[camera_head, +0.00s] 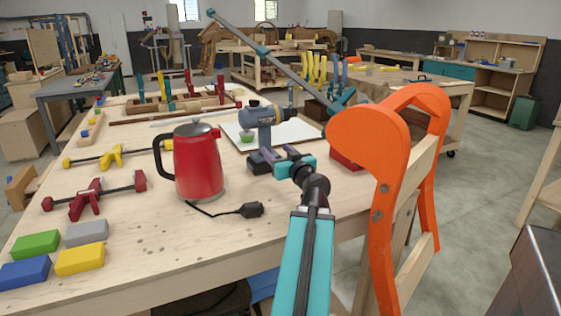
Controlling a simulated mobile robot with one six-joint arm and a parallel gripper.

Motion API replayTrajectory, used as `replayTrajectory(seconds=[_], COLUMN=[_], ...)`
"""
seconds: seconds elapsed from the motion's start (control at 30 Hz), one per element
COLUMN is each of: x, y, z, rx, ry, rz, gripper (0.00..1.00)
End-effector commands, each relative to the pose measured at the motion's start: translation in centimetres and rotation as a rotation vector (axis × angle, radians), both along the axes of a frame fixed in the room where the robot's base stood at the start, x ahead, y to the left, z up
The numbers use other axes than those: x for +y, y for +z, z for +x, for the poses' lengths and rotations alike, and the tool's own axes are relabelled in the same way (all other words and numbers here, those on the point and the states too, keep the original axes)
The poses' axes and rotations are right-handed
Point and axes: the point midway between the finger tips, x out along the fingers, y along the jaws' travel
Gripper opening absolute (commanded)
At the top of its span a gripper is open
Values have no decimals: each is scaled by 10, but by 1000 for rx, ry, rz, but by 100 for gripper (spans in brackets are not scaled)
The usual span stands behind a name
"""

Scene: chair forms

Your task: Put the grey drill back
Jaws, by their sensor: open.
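The grey drill (266,119) stands upright on the wooden workbench, right of the red kettle, with its chuck pointing right and its dark base on or close to the bench top. My gripper (264,157) is open at the drill's lower handle, just above the base. The fingers appear to lie beside the handle; whether they touch it cannot be told. My teal wrist (294,167) is right of the drill and partly covers the area beside its base.
The red kettle (198,163) stands close left of the drill. An orange chair form (369,140) rises at the right. A red clamp (93,196) and coloured blocks (36,244) lie left. The front bench is mostly clear.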

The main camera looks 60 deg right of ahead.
Motion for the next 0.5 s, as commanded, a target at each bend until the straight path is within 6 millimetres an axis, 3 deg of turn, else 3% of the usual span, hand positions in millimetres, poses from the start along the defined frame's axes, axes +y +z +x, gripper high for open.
replayTrajectory(seconds=[0.5], x=[4], y=[-2], z=[-6], rx=[-1], ry=[4], rz=[-4], gripper=[53])
